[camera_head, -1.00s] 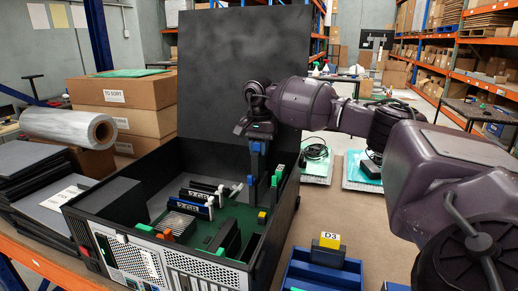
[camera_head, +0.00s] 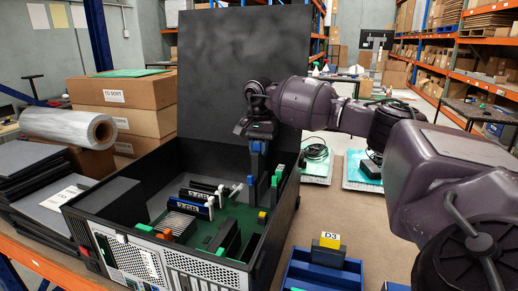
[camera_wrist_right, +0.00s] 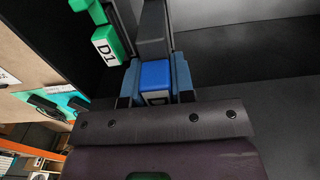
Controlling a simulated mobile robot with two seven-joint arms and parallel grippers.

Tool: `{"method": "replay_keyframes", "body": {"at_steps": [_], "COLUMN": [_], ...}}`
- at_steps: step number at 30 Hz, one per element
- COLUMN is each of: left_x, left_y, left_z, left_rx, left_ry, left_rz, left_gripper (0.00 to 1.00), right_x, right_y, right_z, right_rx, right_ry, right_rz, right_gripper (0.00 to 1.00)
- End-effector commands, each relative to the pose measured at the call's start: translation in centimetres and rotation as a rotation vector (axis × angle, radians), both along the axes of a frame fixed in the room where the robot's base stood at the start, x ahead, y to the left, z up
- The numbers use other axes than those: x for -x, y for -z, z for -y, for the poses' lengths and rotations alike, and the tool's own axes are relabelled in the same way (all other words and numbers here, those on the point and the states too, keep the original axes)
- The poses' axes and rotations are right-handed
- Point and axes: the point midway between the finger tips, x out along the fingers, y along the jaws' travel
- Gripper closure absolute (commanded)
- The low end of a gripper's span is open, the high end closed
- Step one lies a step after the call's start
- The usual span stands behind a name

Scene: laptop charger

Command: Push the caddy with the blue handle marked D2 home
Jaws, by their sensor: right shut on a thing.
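The caddy with the blue handle (camera_wrist_right: 155,76) is in the right wrist view, its handle between my gripper fingers. Its label is partly hidden; only part of a "D" shows. My right gripper (camera_wrist_right: 157,88) is shut on the blue handle. In the head view the same right gripper (camera_head: 257,152) points down into the open computer case (camera_head: 85,197), at the rear right of the board. The caddy's dark body hangs or stands below it; I cannot tell how deep it sits. My left gripper is not in view.
A green-handled caddy marked D1 (camera_wrist_right: 106,46) is close beside the held one. A yellow-handled caddy marked D3 (camera_head: 329,245) stands in a blue holder (camera_head: 302,270) on the bench, right of the case. White-levered memory slots and cards fill the board's middle.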

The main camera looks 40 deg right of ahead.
Motion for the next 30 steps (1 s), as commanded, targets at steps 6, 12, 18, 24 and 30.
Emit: {"method": "replay_keyframes", "body": {"at_steps": [6, 12, 18, 24, 30], "left_x": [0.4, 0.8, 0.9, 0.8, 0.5], "left_y": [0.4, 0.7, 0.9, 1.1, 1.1], "left_z": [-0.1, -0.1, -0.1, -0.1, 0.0], "left_rx": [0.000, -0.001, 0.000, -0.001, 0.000], "left_ry": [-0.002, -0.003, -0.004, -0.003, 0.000], "left_rz": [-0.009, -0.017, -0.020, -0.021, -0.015], "left_gripper": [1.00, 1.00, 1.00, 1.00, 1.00], "right_x": [0.0, 0.0, 0.0, 0.0, 0.0], "right_y": [0.3, 0.7, 1.1, 1.5, 1.9], "right_z": [0.0, 0.0, 0.0, 0.0, 0.0], "right_rx": [0.000, 0.001, 0.001, 0.000, 0.000], "right_ry": [0.000, 0.000, 0.000, 0.000, 0.000], "right_rz": [0.000, 0.000, 0.000, 0.000, 0.000], "right_gripper": [1.00, 1.00, 1.00, 1.00, 1.00]}}
